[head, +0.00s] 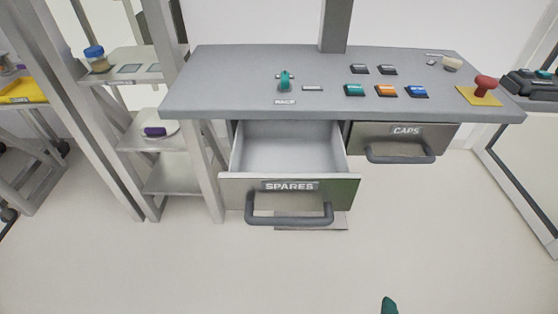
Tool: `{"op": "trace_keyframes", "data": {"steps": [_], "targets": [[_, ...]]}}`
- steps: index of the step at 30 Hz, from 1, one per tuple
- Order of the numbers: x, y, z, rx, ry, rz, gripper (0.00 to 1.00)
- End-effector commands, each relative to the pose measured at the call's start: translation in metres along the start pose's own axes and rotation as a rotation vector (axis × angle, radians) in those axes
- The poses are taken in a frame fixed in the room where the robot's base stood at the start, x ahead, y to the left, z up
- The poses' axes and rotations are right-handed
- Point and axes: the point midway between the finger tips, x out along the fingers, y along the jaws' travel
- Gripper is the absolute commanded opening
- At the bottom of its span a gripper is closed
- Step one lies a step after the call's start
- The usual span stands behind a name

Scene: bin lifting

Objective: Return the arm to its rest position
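My gripper is not clearly in view. Only a small teal tip (389,306) pokes up at the bottom edge, right of the middle; I cannot tell whether it belongs to my arm or is something else. The SPARES drawer (226,190) under the bench is pulled open, and the part of its inside that I see looks empty. Its dark handle (290,219) is free, with nothing touching it. The CAPS drawer (404,140) to its right looks shut.
The grey bench (230,75) carries a teal lever, several coloured switches and a red knob (485,85) on a yellow plate. A metal shelf (165,148) stands at left with a jar and a purple item. The floor in front is clear.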

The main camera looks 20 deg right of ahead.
Motion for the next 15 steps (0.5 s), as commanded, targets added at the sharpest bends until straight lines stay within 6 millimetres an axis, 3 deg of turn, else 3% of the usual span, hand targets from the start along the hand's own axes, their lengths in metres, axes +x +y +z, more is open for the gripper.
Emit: {"op": "trace_keyframes", "data": {"steps": [3,6,10,15], "targets": [[0.026,-0.003,0.027,0.155,-0.145,-0.155,0.46],[0.040,-0.012,0.044,0.273,-0.241,-0.302,0.46],[0.046,-0.025,0.056,0.404,-0.327,-0.495,0.46],[0.043,-0.036,0.058,0.508,-0.367,-0.689,0.46]]}}
